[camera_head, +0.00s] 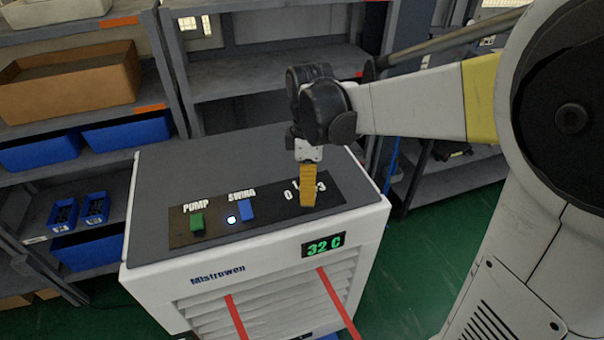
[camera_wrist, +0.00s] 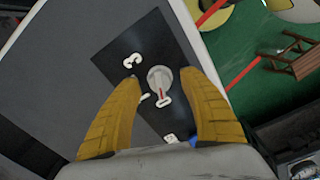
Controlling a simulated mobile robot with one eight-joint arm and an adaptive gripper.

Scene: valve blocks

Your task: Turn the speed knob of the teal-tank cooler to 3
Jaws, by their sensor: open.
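The white cooler (camera_head: 255,262) has a grey top and a dark control panel (camera_head: 185,238). No teal tank is seen. In the wrist view its round pale speed knob (camera_wrist: 160,78) has a red pointer mark aimed toward the bottom of the picture; I cannot tell which number it marks. A white 3 (camera_wrist: 133,65) is printed to its upper left. My gripper (camera_wrist: 160,79) is open, its two yellow fingers on either side of the knob; contact is not clear. In the head view my gripper (camera_head: 308,203) points down over the dial and hides the knob.
On the panel are a green PUMP switch (camera_head: 197,222) and a blue SWING switch (camera_head: 247,210) with a lit light (camera_head: 232,219). The display (camera_head: 323,244) reads 32 C. Shelves with blue bins (camera_head: 128,131) and a cardboard box (camera_head: 70,82) stand behind left.

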